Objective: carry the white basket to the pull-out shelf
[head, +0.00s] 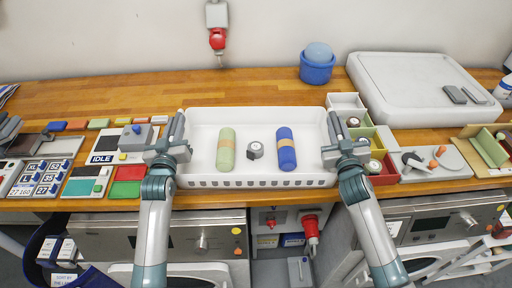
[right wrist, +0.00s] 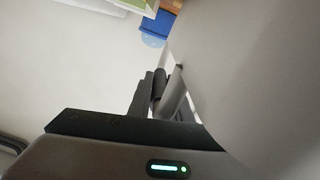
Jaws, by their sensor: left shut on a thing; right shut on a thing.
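The white basket (head: 258,181) is in the middle of the head view, at the front edge of the wooden counter. It holds a green roll (head: 226,149), a blue roll (head: 286,149) and a small grey-and-black item (head: 254,150). My left gripper (head: 178,135) is shut on the basket's left end. My right gripper (head: 335,135) is shut on its right end. In the right wrist view my right gripper (right wrist: 157,95) shows dark fingers against a pale surface; the grip itself is hidden there. I cannot make out a pull-out shelf for certain.
The wooden counter (head: 130,93) is clear behind the basket. Small coloured bins (head: 378,167) stand close on the right, and signs and coloured blocks (head: 127,173) lie on the left. A large white lidded box (head: 410,75) and a blue tub (head: 316,72) stand at the back. Machines (head: 170,240) are below.

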